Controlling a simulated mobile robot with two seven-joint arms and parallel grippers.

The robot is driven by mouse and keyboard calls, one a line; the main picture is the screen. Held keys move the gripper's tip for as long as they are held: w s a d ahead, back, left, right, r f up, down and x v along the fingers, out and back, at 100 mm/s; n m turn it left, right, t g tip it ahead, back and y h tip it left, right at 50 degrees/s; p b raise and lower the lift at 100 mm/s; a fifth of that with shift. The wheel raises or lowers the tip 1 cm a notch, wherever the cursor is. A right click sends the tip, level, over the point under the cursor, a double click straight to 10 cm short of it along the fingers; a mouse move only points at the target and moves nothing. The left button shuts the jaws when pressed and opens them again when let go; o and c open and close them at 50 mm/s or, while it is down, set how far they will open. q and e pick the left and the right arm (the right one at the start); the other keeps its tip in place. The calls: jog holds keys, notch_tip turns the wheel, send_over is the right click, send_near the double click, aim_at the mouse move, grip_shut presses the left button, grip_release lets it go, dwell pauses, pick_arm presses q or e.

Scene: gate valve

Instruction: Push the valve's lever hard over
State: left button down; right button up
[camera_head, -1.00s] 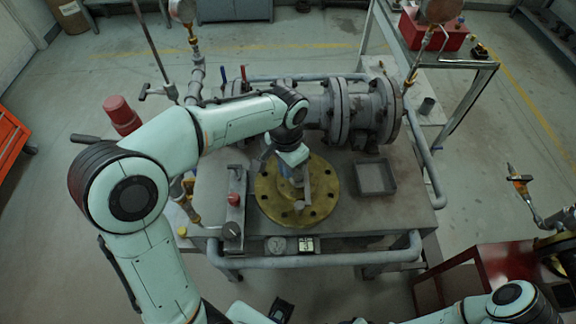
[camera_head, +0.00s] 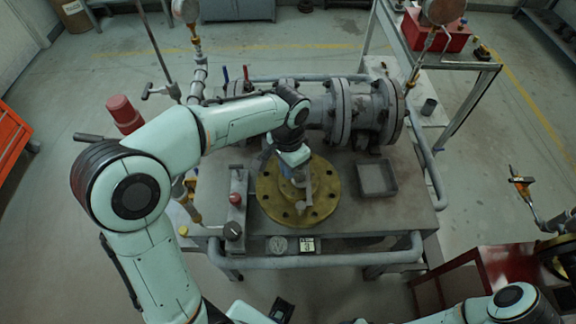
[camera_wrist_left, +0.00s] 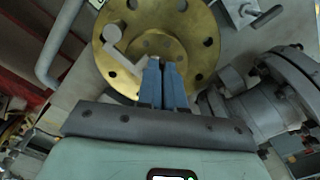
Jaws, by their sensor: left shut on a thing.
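The valve's brass round flange (camera_head: 270,198) lies on the bench, with bolt holes round its rim. The grey cranked lever (camera_head: 306,197) lies over the flange, its round knob end toward the bench's front edge. In the left wrist view the lever (camera_wrist_left: 124,59) runs from the knob at upper left down to my fingertips. My left gripper (camera_head: 291,177) reaches down over the flange from behind. Its blue fingers (camera_wrist_left: 163,64) are close together and shut on the lever's inner end. The hand partly hides the lever's pivot. My right gripper is out of view.
A grey flanged pipe (camera_head: 362,112) lies along the bench's back. A square tray (camera_head: 376,194) is right of the flange. A rail (camera_head: 320,259) runs along the bench's front.

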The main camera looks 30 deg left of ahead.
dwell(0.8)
pick_arm(q)
jog(key=c, duration=1.3)
grip_release()
jog(key=shift+o, duration=0.2)
jog(key=shift+r, duration=0.15)
notch_tip(320, 180, up, 13)
jog(key=p, duration=0.2)
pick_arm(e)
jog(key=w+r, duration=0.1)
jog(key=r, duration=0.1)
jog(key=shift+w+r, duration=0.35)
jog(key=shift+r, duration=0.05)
pick_arm(q)
jog(key=shift+r, duration=0.1)
